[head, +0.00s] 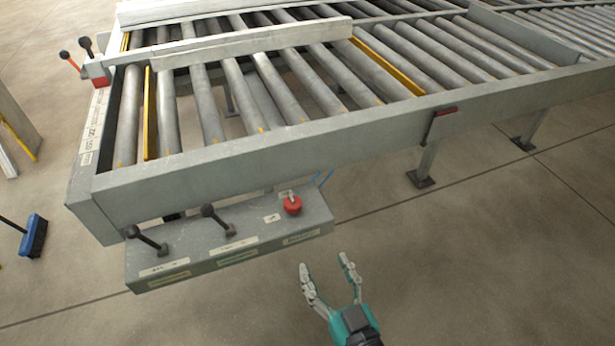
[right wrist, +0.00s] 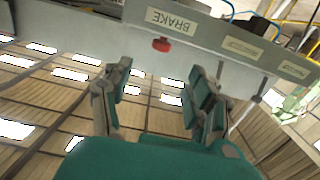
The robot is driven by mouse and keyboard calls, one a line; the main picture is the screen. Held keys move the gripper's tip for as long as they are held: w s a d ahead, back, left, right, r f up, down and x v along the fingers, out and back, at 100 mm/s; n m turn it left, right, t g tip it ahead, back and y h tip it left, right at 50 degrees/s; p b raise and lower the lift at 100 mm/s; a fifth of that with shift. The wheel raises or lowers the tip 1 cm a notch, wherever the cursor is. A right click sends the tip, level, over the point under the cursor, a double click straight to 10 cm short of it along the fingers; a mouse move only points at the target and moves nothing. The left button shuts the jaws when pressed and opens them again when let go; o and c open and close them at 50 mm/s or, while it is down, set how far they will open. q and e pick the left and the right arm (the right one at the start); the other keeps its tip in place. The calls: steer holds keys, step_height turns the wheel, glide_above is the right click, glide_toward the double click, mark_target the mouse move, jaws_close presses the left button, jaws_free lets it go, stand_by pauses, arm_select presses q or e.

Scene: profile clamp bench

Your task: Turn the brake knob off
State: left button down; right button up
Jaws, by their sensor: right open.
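The red brake knob (head: 292,205) sits at the right end of the grey control box (head: 190,262) under the roller conveyor's side rail. In the right wrist view the red knob (right wrist: 161,44) shows just beyond my fingertips, beside a label reading BRAKE (right wrist: 171,20) upside down. My right gripper (head: 325,262) is open and empty, to the lower right of the box in the head view and apart from the knob. In the right wrist view its two fingers (right wrist: 158,68) stand spread, with the knob between their lines. My left gripper is out of view.
Two black-knobbed levers (head: 146,239) and (head: 218,219) stand on the box left of the knob. The conveyor's side rail (head: 260,160) runs above the box. A blue brush (head: 33,236) is at left. Floor around my gripper is clear.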

steer(key=r, duration=0.1)
steer(key=p, duration=0.4)
glide_toward(293, 203)
steer(key=p+x, duration=0.2)
steer(key=x, duration=0.7)
steer(key=shift+w+a+r+p, duration=0.1)
steer(key=shift+w+r+p, duration=0.05)
steer(key=shift+w+p, duration=0.2)
steer(key=shift+w+a, duration=0.1)
steer(key=shift+w, duration=0.2)
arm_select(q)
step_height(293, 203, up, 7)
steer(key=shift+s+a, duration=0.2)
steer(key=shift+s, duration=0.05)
arm_select(e)
jaws_close()
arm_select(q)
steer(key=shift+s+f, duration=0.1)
